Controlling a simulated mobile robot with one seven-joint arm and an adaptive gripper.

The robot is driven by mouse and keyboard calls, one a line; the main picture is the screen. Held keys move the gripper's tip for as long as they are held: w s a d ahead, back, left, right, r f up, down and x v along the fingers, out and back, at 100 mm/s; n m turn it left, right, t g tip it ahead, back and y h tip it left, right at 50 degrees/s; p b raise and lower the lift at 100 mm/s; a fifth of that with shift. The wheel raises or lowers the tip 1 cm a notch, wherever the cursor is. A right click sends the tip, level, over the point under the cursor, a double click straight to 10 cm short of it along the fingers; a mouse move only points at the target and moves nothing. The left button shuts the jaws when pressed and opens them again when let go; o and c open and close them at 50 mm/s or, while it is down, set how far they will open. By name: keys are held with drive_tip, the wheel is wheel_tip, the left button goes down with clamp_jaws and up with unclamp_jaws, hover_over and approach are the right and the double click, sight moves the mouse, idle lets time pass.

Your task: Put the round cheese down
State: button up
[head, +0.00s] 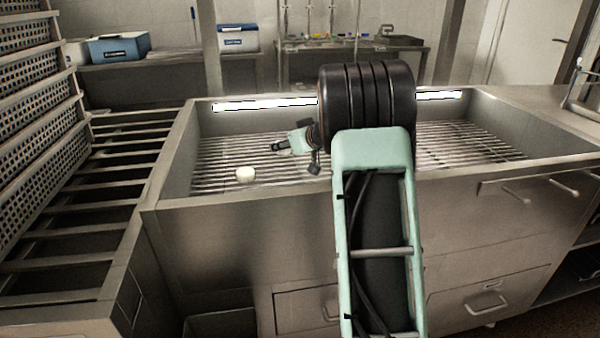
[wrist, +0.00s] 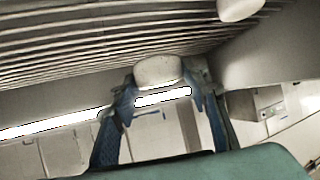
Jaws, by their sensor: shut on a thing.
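In the wrist view, a pale round cheese (wrist: 158,70) sits between the blue fingers of my gripper (wrist: 161,82). My gripper is shut on it. The slatted rack (wrist: 70,45) lies just beyond this cheese, and I cannot tell whether the two touch. A second white round cheese (wrist: 238,9) shows at the top edge of the wrist view. In the head view, one white round cheese (head: 246,174) lies on the rack (head: 220,155) near the front wall of the metal basin. My arm covers the middle of the basin there, and the held cheese cannot be made out.
The basin's raised metal rim (head: 180,165) surrounds the rack. Bare rack shows on both sides of my arm. Perforated baskets (head: 35,80) are stacked at the left, beside a slatted metal frame (head: 90,215). Blue boxes (head: 118,48) stand on a back counter.

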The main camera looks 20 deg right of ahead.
sight(286, 172)
drive_tip(key=shift+f+b, duration=0.7)
drive_tip(key=shift+f, duration=2.45)
drive_tip(key=shift+f+b, duration=0.15)
drive_tip(key=shift+b, duration=0.15)
drive_tip(key=o, duration=1.2)
drive_tip(key=shift+r+p, duration=0.25)
drive_tip(key=shift+p, duration=0.15)
drive_tip(key=v, duration=1.2)
drive_tip(key=shift+f, duration=0.15)
